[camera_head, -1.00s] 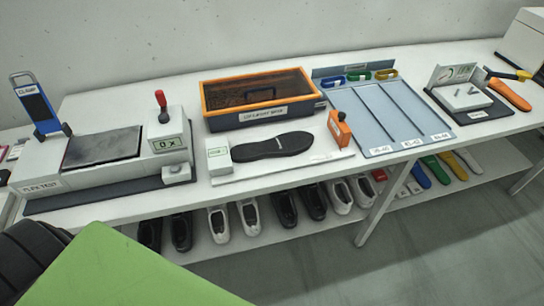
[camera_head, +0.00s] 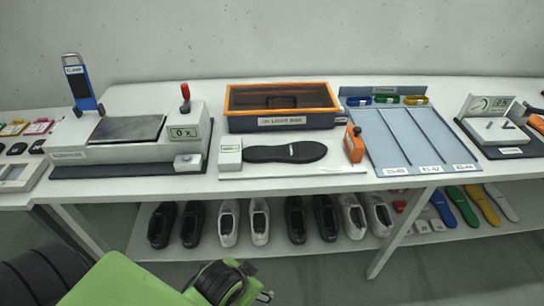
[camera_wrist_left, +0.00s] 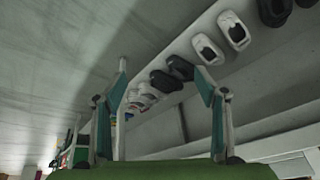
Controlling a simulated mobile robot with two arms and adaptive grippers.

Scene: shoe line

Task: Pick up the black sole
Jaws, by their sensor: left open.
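The black sole (camera_head: 285,152) lies flat on a white board on the table, between a small white box and an orange device, in the head view. My left gripper shows in the left wrist view (camera_wrist_left: 163,100) with its two fingers spread apart and nothing between them. In the head view only the green and black links of my left arm show at the lower left, below the table's front edge. The sole is not seen in the left wrist view. My right gripper is in neither view.
An orange-rimmed box (camera_head: 282,107) stands right behind the sole. A small white box (camera_head: 229,155) and an orange device (camera_head: 354,144) flank it. A press-like tester (camera_head: 130,140) stands left, a blue-grey tray (camera_head: 400,140) right. Shoes (camera_head: 229,222) line the shelf below.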

